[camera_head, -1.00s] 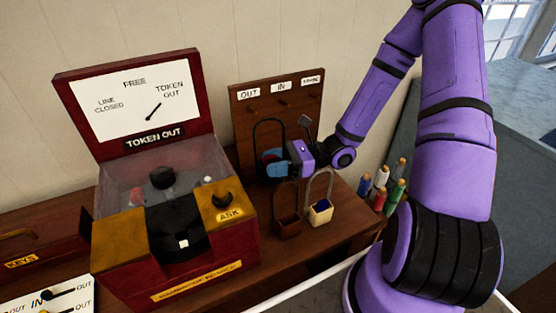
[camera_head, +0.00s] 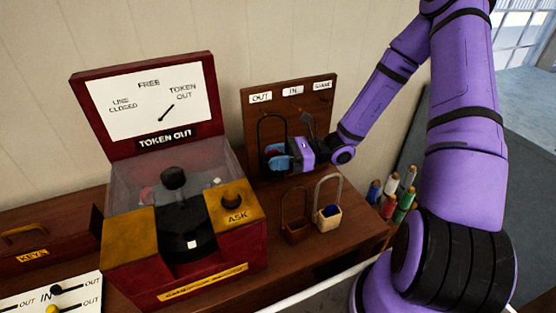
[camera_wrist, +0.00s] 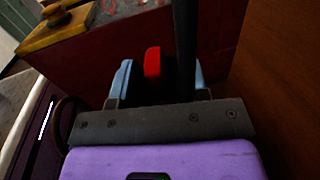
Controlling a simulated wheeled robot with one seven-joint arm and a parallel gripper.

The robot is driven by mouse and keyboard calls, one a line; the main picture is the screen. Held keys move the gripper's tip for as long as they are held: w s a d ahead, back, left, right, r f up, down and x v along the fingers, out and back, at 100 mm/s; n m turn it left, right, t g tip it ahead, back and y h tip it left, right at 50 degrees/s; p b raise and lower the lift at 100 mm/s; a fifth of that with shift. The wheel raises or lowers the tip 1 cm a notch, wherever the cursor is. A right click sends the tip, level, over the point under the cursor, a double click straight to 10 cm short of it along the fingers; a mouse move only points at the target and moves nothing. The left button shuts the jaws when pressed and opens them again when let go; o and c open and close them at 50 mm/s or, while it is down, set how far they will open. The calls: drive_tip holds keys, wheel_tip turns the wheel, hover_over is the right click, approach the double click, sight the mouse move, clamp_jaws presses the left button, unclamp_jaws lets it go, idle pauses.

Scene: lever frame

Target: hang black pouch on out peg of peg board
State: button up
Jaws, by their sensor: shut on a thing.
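My gripper (camera_head: 276,157), with blue fingers, is shut on the black pouch and holds it close in front of the peg board (camera_head: 318,135). The pouch's tall black loop handle (camera_head: 258,130) stands upright above the fingers, below and slightly right of the OUT label. The pouch body is mostly hidden by the gripper. I cannot tell whether the loop touches the out peg, which I cannot make out clearly. In the wrist view, a dark upright bar (camera_wrist: 185,45), apparently the handle, rises beside a red piece (camera_wrist: 152,62) between the blue fingers.
A brown pouch (camera_head: 297,232) and a cream pouch (camera_head: 328,222) stand on the wooden bench below my gripper. A large red token machine (camera_head: 215,270) stands close on the left. Several coloured bobbins (camera_head: 389,206) stand at the right, near my arm.

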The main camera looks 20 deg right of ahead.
drive_tip(key=w, duration=0.4)
drive_tip(key=shift+w+f, duration=0.25)
drive_tip(key=shift+f, duration=0.1)
